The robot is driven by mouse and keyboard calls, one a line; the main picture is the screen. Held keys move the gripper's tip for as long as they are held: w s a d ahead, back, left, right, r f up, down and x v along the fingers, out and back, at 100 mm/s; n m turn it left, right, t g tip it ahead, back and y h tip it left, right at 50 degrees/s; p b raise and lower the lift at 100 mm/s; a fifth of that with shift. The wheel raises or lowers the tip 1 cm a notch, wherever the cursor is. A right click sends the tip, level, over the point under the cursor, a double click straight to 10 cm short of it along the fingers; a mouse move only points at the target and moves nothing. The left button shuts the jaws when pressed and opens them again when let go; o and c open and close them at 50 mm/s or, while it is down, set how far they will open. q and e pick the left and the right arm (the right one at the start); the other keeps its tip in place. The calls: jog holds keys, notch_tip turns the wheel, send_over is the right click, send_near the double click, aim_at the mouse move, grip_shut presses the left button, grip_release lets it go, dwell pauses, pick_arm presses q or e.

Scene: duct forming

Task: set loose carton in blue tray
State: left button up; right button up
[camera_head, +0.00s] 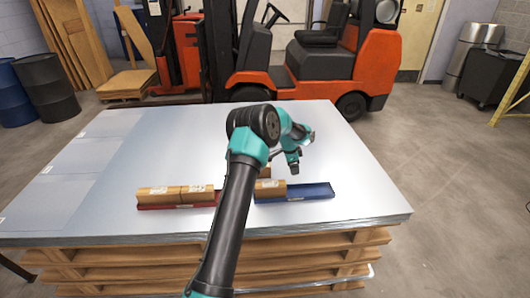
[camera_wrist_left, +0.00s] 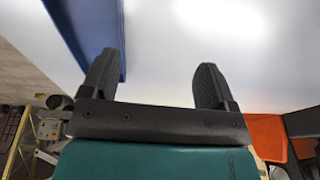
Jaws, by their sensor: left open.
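The blue tray (camera_head: 315,191) lies near the front edge of the metal-topped stack, right of my arm. A brown carton (camera_head: 271,189) sits in its left end, and the right part of the tray is bare. Another carton (camera_head: 265,172), mostly hidden by my arm, shows just behind the tray. My left gripper (camera_head: 293,168) hangs behind the tray, to the right of that carton. In the left wrist view, its two fingers (camera_wrist_left: 155,80) are apart with nothing between them, and the blue tray (camera_wrist_left: 90,30) shows beside the left finger. My right gripper is not in view.
A red tray (camera_head: 178,207) holding brown cartons (camera_head: 160,196) lies left of my arm. The sheet-metal top (camera_head: 130,150) is clear behind the trays. An orange forklift (camera_head: 330,65) stands beyond the stack.

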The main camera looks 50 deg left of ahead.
pick_arm(q)
jog(key=s+a+r, duration=0.1)
jog(key=s+a, duration=0.1)
jog(key=a, duration=0.2)
jog(key=s+a+r+g, duration=0.1)
jog(key=s+a+r, duration=0.1)
jog(key=a, duration=0.2)
jog(key=s+a+r+g+y, duration=0.1)
jog(key=s+a, duration=0.2)
jog(key=a, duration=0.2)
jog(key=shift+r, duration=0.15)
jog(key=shift+d, duration=0.1)
jog(key=shift+f, duration=4.55)
jog(key=c, duration=1.2)
jog(key=shift+r, duration=0.1)
jog(key=shift+c, duration=0.2)
jog(key=shift+r, duration=4.45)
